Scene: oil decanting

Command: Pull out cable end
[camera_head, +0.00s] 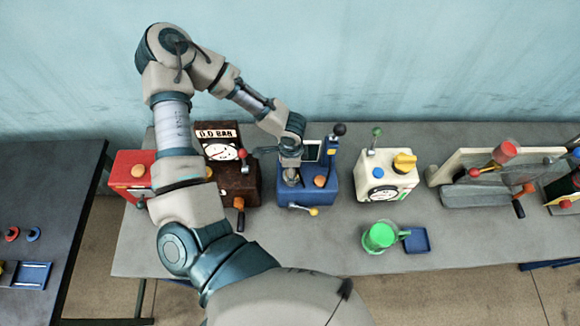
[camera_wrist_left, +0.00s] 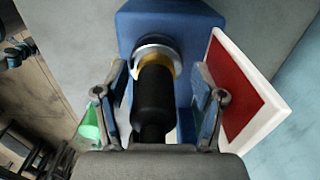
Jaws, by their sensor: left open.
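The black cable end (camera_wrist_left: 154,100) sits in a round silver-rimmed socket (camera_wrist_left: 157,52) on the blue box (camera_wrist_left: 185,20), with a gold band showing at the socket. My left gripper (camera_wrist_left: 161,82) is open, with one finger on each side of the cable end. Gaps show between the fingers and the cable end, most clearly on the right. In the head view, my left gripper (camera_head: 291,176) is over the blue box (camera_head: 322,195) on the table. The arm and gripper hide most of the cable end there. My right gripper is not in view.
A white-framed red panel (camera_wrist_left: 240,95) stands close beside the right finger. A black-knobbed lever (camera_head: 337,132) rises at the blue box's right. A brown box (camera_head: 225,180), a white box (camera_head: 385,180) and a green cup (camera_head: 380,235) stand nearby. The table's front is mostly clear.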

